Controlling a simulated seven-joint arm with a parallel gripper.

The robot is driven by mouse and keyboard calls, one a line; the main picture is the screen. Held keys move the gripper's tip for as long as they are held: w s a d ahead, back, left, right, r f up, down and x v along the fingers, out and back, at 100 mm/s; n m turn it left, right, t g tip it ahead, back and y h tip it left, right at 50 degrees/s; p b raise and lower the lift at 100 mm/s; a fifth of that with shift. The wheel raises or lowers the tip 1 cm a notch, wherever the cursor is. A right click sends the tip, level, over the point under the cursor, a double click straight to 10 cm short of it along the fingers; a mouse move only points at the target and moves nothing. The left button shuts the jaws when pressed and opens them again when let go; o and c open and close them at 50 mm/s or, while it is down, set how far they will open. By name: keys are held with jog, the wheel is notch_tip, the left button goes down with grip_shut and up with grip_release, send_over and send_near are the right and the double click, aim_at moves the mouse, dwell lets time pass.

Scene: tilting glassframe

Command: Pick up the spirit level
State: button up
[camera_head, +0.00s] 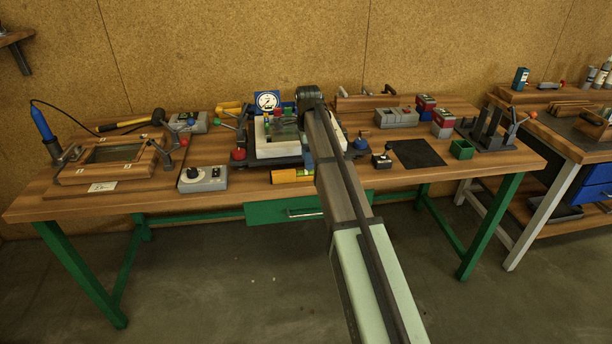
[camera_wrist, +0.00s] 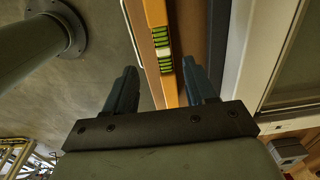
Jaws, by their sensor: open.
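The spirit level is a yellow-orange bar with a green-and-black vial. In the head view the spirit level (camera_head: 290,175) lies near the front edge of the table, its right part hidden behind my arm. In the wrist view the spirit level (camera_wrist: 157,22) runs down the picture, its lower end passing between the fingers. My gripper (camera_wrist: 159,68) is open, one dark finger on each side of the bar in the picture. I see no contact, and cannot tell how far the fingertips are from it. In the head view my arm hides the gripper.
The wooden workbench (camera_head: 130,205) has a green frame. A white-framed fixture (camera_head: 263,140) stands just behind the level. A grey control box (camera_head: 203,178) stands to the left, a small black box with a knob (camera_head: 381,161) to the right. A dark mat (camera_head: 417,153) is bare.

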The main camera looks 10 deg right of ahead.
aim_at(306, 175)
jog(key=shift+w+a+f, duration=0.15)
jog(key=shift+f, duration=1.45)
jog(key=shift+w+a+f, duration=0.1)
jog(key=shift+w+f, duration=0.05)
jog(key=shift+f, duration=1.4)
jog(key=shift+c, duration=0.3)
grip_shut()
